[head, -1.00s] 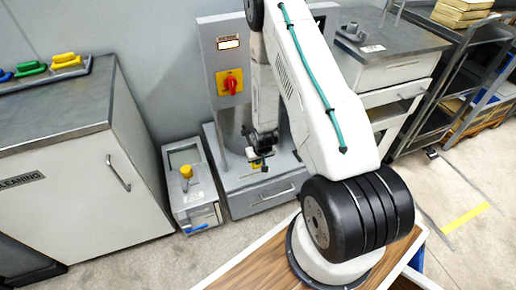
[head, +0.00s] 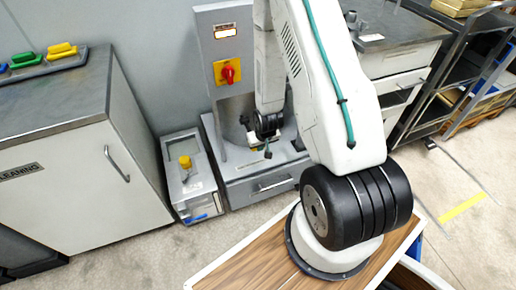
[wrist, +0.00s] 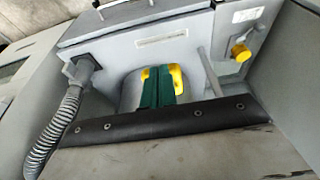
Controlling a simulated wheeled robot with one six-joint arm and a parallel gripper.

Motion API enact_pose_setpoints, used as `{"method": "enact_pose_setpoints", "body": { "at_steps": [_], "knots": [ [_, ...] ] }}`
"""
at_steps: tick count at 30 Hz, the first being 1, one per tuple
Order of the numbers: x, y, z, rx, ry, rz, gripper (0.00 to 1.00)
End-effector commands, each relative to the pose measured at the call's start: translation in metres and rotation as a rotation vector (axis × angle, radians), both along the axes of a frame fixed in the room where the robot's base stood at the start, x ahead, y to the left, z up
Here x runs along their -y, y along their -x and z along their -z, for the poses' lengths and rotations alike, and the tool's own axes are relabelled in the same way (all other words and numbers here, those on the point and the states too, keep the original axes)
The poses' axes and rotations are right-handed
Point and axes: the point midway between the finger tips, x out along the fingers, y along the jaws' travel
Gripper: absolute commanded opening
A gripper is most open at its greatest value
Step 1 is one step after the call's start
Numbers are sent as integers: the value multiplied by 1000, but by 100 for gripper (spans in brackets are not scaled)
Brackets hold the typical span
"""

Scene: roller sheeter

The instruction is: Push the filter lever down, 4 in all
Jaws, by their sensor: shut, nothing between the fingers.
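A yellow knob (head: 185,161) stands on top of a low grey box (head: 204,188) left of the roller machine; I cannot tell for sure that it is the filter lever. My gripper (head: 266,150) is in front of the machine's grey column, to the right of the box and apart from it. In the wrist view my gripper's green fingers (wrist: 157,86) are shut and empty, with yellow pieces beside and behind them. A yellow knob (wrist: 240,52) shows on grey housing at the right there. No touch on either knob is visible.
The roller machine (head: 229,125) has a red switch on a yellow plate and a drawer below. A white cabinet (head: 70,175) stands at the left. A corrugated hose (wrist: 57,130) and a riveted black strip (wrist: 160,120) show in the wrist view. Floor is clear in front.

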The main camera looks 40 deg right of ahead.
Motion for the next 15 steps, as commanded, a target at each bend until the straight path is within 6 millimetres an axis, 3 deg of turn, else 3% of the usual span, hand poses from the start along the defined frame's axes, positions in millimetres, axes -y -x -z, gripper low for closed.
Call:
{"method": "enact_pose_setpoints", "body": {
  "at_steps": [6,15],
  "knots": [
    [-6,21,-32,3,1,0,0],
    [-9,31,-43,1,0,0,0]
  ]
}}
